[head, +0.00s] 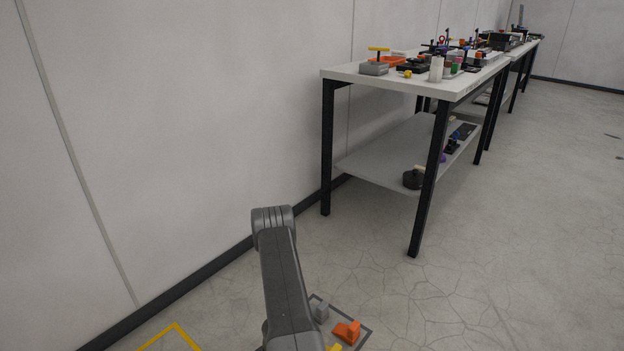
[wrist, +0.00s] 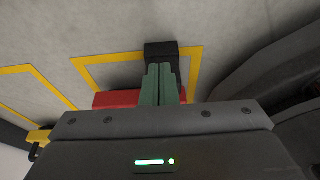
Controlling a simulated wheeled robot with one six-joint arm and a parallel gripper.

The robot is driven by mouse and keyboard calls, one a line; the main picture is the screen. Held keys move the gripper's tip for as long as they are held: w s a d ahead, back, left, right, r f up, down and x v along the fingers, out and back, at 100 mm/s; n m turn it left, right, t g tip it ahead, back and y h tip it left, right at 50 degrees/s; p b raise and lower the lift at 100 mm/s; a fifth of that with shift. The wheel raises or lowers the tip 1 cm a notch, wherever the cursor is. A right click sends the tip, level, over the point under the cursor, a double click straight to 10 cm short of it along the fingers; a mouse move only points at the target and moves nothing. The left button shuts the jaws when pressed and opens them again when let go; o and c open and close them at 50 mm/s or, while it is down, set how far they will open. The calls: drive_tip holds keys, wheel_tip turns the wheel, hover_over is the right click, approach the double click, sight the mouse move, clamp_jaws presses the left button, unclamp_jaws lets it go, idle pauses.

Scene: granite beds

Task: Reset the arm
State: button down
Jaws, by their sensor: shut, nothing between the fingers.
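My gripper (wrist: 162,72) shows in the wrist view, with its two green fingers shut against each other and nothing between them. Beyond the fingertips is a dark block-like thing (wrist: 161,48), and a red thing (wrist: 116,98) shows behind the fingers to the left. I cannot tell whether the fingers touch either one. In the head view my arm shows at the bottom middle, bent, and my gripper is hidden there.
A white-topped table (head: 345,73) with a lower shelf (head: 375,165) stands along the wall, loaded with small items. Yellow floor markings (wrist: 100,60) lie below my gripper.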

wheel_tip(320, 180, down, 6)
drive_tip(key=b, duration=0.3)
drive_tip(key=shift+b, duration=0.35)
drive_tip(key=shift+s+a, duration=0.1)
drive_tip(key=shift+a, duration=0.05)
drive_tip(key=shift+r, duration=0.1)
